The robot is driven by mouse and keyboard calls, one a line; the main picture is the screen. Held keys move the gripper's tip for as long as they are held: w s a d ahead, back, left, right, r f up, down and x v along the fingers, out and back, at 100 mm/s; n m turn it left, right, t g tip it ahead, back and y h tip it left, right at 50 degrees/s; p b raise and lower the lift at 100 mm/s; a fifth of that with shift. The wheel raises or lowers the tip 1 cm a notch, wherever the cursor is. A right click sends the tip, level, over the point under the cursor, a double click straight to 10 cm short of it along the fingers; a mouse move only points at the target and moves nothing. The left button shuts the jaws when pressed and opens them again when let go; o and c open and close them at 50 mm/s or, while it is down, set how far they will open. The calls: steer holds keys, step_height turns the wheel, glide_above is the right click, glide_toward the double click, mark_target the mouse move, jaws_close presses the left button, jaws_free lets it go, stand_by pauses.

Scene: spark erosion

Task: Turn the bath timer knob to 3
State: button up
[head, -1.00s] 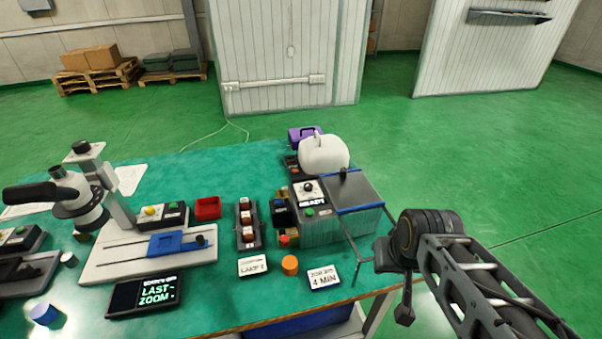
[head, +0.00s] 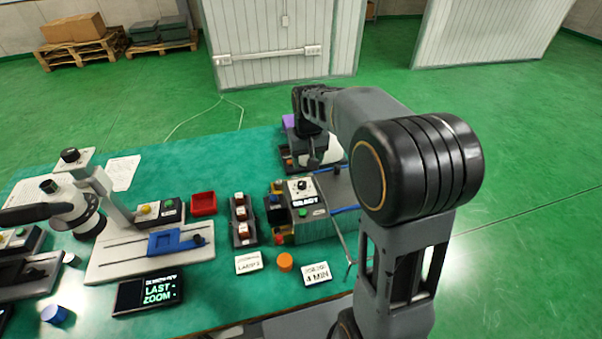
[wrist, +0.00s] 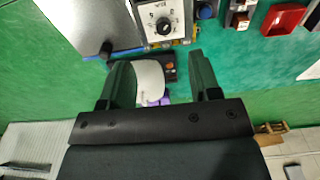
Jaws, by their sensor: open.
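The bath timer knob (head: 301,185) is a small black knob on a white dial plate, on the panel of the grey bath unit (head: 312,232). In the wrist view the knob (wrist: 163,26) is at the top centre with numbers around it; its setting is too small to read. My gripper (wrist: 157,60) is open and empty, its two dark fingers apart and pointing towards the panel. The knob lies beyond the fingertips, not between them. In the head view my arm reaches over the right of the bath and its wrist covers part of the back.
A panel display below the dial reads READY, near a green button (head: 303,212). A card (head: 316,274) reads 4 MIN, beside an orange cap (head: 285,262). A microscope (head: 75,207) and red tray (head: 203,203) stand left.

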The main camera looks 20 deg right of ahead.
steer(key=p, duration=0.2)
glide_above(302, 183)
steer(key=f, duration=0.2)
steer(key=shift+g, duration=0.4)
step_height(302, 183, down, 13)
steer(key=shift+f+p, duration=0.1)
steer(key=shift+p, duration=1.05)
steer(key=c, duration=0.9)
steer(key=shift+m+b, duration=0.3)
